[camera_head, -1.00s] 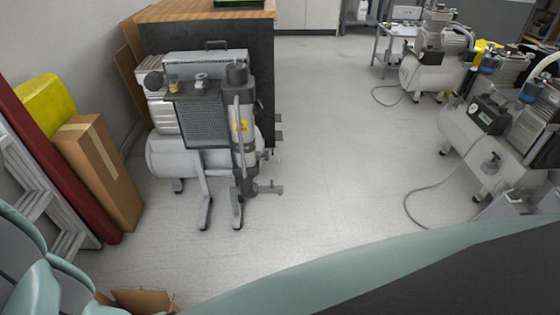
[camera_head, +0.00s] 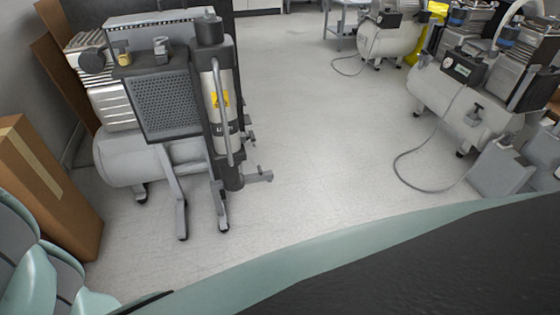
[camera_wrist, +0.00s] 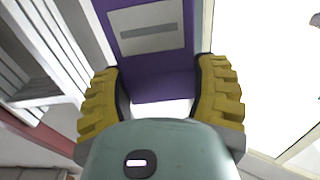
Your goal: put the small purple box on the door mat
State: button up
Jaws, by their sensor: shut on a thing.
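In the wrist view, the small purple box (camera_wrist: 160,88) with a pale grey label sits between the two yellow ridged fingers of my gripper (camera_wrist: 160,100). The fingers are shut on its sides, and part of the box is cut off by the top edge. The box and the gripper do not show in the head view. No door mat can be seen in either view.
A compressor (camera_head: 180,110) stands close ahead on the left, its feet on the pale floor. A tall cardboard box (camera_head: 45,190) leans at the left. More compressors (camera_head: 470,90) and a trailing hose (camera_head: 400,170) are at the right. The floor (camera_head: 310,130) between them is clear.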

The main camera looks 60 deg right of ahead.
jog(key=shift+w+f+b, duration=0.15)
jog(key=shift+f+b, duration=1)
jog(key=shift+f, duration=1.6)
jog(key=shift+w+f, duration=0.1)
jog(key=o, duration=1.3)
